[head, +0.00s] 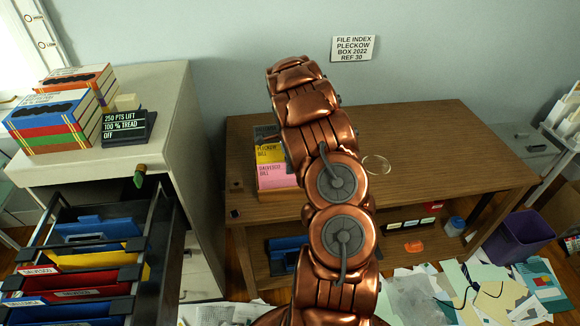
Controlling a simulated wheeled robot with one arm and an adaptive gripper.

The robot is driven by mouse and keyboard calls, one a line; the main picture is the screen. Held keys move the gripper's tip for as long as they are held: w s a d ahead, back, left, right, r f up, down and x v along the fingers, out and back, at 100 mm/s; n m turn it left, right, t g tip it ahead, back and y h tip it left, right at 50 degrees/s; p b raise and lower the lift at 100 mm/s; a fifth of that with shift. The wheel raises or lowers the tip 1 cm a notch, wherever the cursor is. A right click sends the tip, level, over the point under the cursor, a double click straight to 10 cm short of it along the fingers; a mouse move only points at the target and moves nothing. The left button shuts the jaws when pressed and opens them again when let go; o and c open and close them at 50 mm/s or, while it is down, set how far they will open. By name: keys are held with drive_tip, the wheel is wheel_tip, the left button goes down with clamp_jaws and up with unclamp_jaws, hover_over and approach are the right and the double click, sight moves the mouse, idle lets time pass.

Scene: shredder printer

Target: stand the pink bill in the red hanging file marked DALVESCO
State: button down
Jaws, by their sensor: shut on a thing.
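The pink bill (276,177), its print reading DALVESCO BILL, is on the wooden desk (430,140) just left of my copper arm. A yellow PLECKOW bill (268,153) is directly behind it. My arm covers the right side of both. My gripper is hidden behind the arm, so its jaws and any hold on the bill do not show. The open drawer (155,255) at lower left holds red hanging files (75,281) and blue ones. One red file has a white tab (38,270) that seems to read DALVESCO; another tab (22,302) is hard to read.
A pale cabinet (175,110) carries stacked books (55,120) and a black sign (125,127). A clear round object (376,164) lies on the desk. A purple bin (520,236) and scattered papers (420,295) are on the floor. The desk's right half is mostly free.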

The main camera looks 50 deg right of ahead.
drive_tip(key=shift+r, duration=0.1)
drive_tip(key=shift+r, duration=0.95)
drive_tip(key=shift+w+r+b, duration=0.1)
drive_tip(key=shift+r+b, duration=0.25)
drive_tip(key=shift+r, duration=0.6)
wheel_tip(320, 180, up, 8)
drive_tip(key=shift+r, duration=0.25)
